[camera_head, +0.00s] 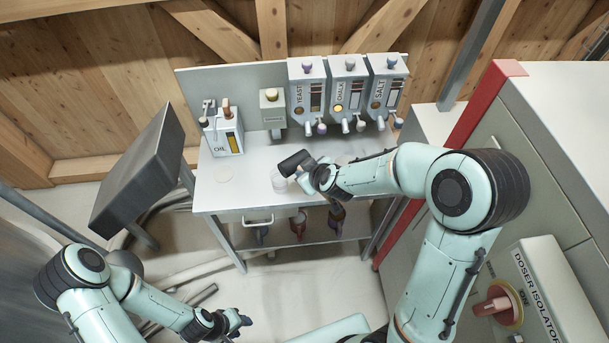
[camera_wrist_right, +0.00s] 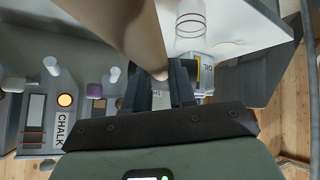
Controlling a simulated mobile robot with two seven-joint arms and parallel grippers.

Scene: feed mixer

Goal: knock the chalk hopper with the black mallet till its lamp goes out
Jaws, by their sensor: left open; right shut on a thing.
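The chalk hopper (camera_head: 349,82) is the middle of three grey hoppers on the back panel, and its round lamp (camera_head: 338,108) glows orange. The hopper (camera_wrist_right: 36,122) and its lit lamp (camera_wrist_right: 65,100) also show at the left of the right wrist view. My right gripper (camera_head: 318,178) is shut on the black mallet, whose dark head (camera_head: 295,161) is above the bench, in front of and left of the chalk hopper, apart from it. In the wrist view a brownish shaft runs up from between the fingers (camera_wrist_right: 158,88). My left gripper (camera_head: 243,321) is open and empty, low over the floor.
The yeast hopper (camera_head: 307,85) and salt hopper (camera_head: 385,85) flank the chalk one. A clear beaker (camera_head: 279,184) stands on the bench near the mallet. The oil container (camera_head: 224,137) is at the left. A red-edged cabinet (camera_head: 555,130) stands right.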

